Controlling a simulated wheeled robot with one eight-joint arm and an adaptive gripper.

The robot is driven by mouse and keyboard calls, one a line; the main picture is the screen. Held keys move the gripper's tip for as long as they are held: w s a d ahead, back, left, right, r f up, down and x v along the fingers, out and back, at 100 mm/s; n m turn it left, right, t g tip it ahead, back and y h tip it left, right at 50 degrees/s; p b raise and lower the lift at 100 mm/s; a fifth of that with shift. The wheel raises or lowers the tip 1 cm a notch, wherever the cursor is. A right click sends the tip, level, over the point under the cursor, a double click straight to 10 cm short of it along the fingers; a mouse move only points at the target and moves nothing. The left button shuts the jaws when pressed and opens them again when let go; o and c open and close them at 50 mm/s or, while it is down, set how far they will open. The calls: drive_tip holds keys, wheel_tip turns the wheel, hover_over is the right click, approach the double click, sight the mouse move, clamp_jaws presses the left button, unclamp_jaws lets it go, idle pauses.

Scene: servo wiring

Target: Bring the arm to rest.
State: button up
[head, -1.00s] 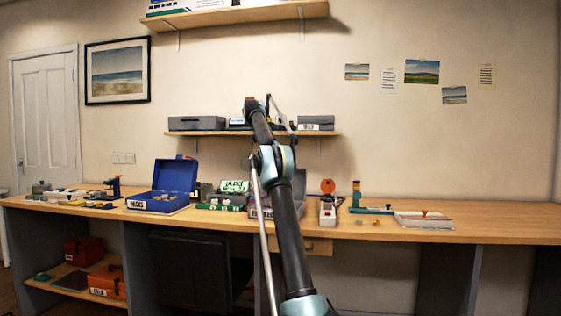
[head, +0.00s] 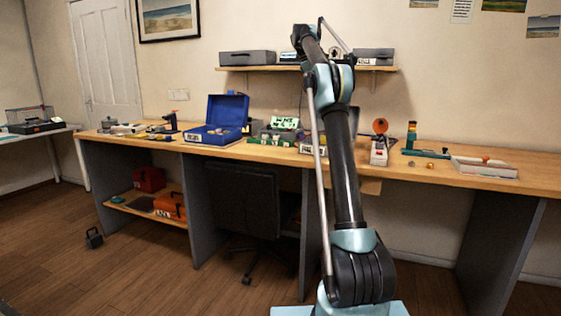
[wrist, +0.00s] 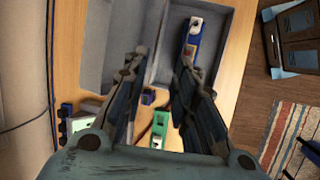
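My gripper (wrist: 163,64) is in the wrist view, its two fingers apart with nothing held between the tips. It points down over a grey open box (wrist: 228,62) on the wooden bench. A labelled blue and white piece (wrist: 193,38) lies in the box, beyond the right finger. A small blue piece (wrist: 148,97) and a green piece (wrist: 160,124) show between the fingers, lower down. In the head view my arm rises in front of the bench and bends at a high elbow; its far part and the gripper are hidden there.
The bench (head: 480,178) carries a blue open case (head: 220,118), an orange-topped device (head: 380,143) and a white tray (head: 484,167). A wall shelf (head: 350,68) is behind my raised elbow. A dark chair (head: 243,210) stands under the bench. The floor at left is mostly clear.

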drive_tip(key=s+a+f+m+t+y, duration=0.1)
drive_tip(key=s+f+m, duration=0.3)
drive_tip(key=s, duration=1.3)
drive_tip(key=s+f+m+y, duration=0.2)
drive_tip(key=s+f, duration=0.4)
drive_tip(key=s, duration=1)
drive_tip(key=s+a+f+m+y, duration=0.1)
drive_tip(key=s+f+m, duration=0.4)
drive_tip(key=s+f, duration=2.4)
wheel_tip(320, 180, down, 3)
drive_tip(key=shift+s+a+r+m+t+y, duration=0.1)
drive_tip(key=shift+s+a+m+t+y, duration=0.25)
drive_tip(key=shift+a, duration=0.5)
drive_tip(key=shift+w, duration=0.1)
drive_tip(key=shift+w+f, duration=0.2)
drive_tip(key=shift+w, duration=0.25)
